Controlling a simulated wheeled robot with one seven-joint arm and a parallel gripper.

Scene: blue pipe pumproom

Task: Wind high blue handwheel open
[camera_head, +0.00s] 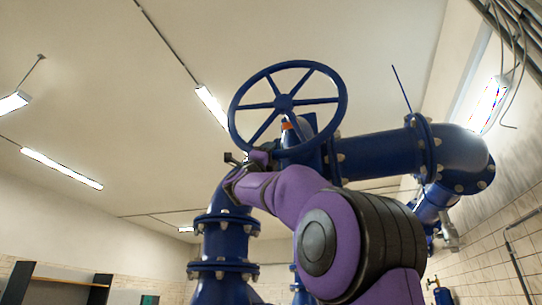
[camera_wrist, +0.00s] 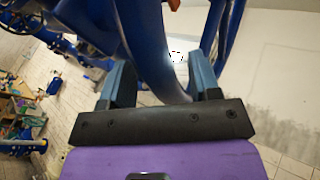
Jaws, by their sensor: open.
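The blue handwheel (camera_head: 284,102) with several spokes stands high in the head view, on the blue valve and pipework. My gripper (camera_head: 236,160) is at the lower left of its rim, partly hidden by my purple arm. In the wrist view, a thick curved blue bar that looks like the rim (camera_wrist: 148,45) runs between the two fingers of my gripper (camera_wrist: 161,78). The jaws are open, with a finger on each side of the bar. Whether either finger touches it cannot be told.
A blue flanged pipe (camera_head: 380,153) runs right from the valve to an elbow (camera_head: 460,160). A vertical blue pipe (camera_head: 224,243) stands below my gripper. A thin dark rod (camera_head: 401,88) rises above the pipe. The space left of the wheel looks clear.

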